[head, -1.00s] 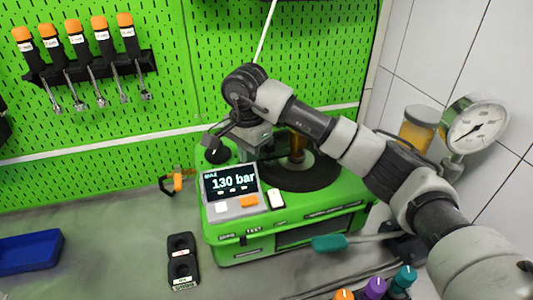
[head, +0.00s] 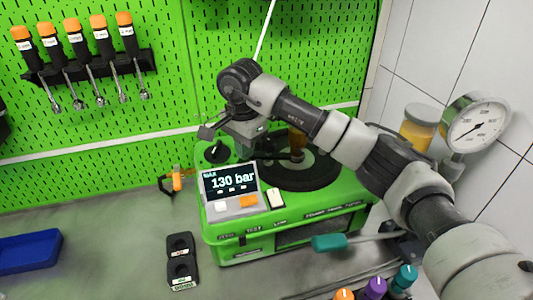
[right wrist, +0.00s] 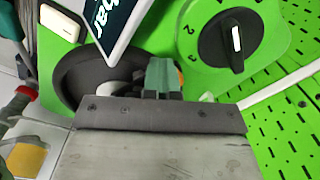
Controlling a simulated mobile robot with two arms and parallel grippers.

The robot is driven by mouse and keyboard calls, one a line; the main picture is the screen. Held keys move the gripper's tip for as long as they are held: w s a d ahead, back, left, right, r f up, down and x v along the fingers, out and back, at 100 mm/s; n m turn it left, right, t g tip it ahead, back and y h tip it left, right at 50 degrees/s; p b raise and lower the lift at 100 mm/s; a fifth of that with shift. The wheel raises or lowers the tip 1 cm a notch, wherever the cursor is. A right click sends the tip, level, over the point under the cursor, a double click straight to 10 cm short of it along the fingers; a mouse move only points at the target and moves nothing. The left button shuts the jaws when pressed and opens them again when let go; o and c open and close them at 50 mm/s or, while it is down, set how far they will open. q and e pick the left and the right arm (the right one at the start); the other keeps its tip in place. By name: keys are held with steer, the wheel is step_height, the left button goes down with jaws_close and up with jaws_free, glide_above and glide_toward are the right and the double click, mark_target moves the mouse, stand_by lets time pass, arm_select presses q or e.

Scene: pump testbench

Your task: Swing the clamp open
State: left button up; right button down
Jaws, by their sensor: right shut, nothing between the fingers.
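My right gripper (head: 240,148) hangs over the back of the green testbench (head: 290,215), between the black dial knob and the round black plate (head: 318,175). Its fingers are mostly hidden in the head view. In the right wrist view the shut teal-grey fingertips (right wrist: 162,78) hold nothing and overlap the black plate. I cannot make out the clamp for certain; the spot in front of the fingertips is covered. My left gripper does not show.
The tilted display (head: 230,182) reads 130 bar. The black knob (right wrist: 232,40) is close beside the gripper. A teal-handled lever (head: 328,242) lies along the bench front. A gauge (head: 476,124) and amber jar (head: 418,130) stand at the right.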

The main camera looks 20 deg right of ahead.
steer(key=shift+w, duration=0.1)
stand_by(0.3)
steer(key=shift+w+d+r, duration=0.1)
steer(key=shift+w+d, duration=0.05)
steer(key=shift+w, duration=0.55)
steer(key=shift+w+d+r, duration=0.1)
steer(key=shift+w, duration=0.15)
steer(key=shift+r, duration=0.1)
